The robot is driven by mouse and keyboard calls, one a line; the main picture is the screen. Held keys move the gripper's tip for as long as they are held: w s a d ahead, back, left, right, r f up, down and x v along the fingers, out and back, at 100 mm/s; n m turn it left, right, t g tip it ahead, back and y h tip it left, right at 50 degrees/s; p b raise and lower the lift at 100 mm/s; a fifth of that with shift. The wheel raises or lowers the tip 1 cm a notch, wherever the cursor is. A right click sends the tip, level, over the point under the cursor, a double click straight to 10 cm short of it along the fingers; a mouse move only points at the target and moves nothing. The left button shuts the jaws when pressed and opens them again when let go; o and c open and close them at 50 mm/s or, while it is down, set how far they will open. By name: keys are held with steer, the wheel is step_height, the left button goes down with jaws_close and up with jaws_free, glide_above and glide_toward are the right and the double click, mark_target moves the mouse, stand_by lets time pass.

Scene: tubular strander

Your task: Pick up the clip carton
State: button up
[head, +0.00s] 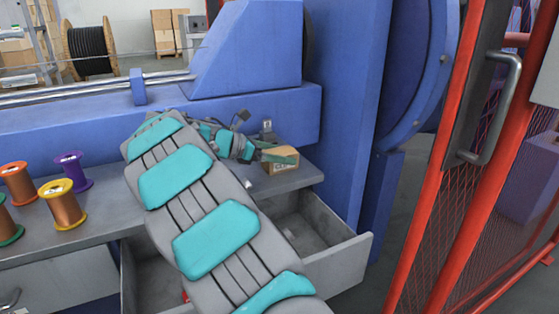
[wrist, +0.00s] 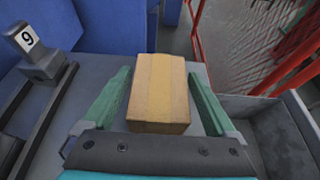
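The clip carton (head: 284,160) is a small brown cardboard box on the grey worktop near its right end, in front of the blue machine. In the wrist view the carton (wrist: 158,90) lies between the two green fingers of my gripper (wrist: 160,98). The fingers are spread, one on each side of the box, with a gap visible at the left finger and a narrower one at the right. In the head view my gripper (head: 276,157) is at the carton, and my grey and teal arm hides part of the worktop.
An open grey drawer (head: 345,262) juts out below the worktop. Several wire spools, including a yellow-rimmed one (head: 64,205), stand at the left. A block marked 9 (wrist: 35,52) stands left of the gripper. A red mesh door (head: 440,165) is at the right.

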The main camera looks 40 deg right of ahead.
steer(key=c, duration=1.4)
steer(key=shift+r, duration=0.1)
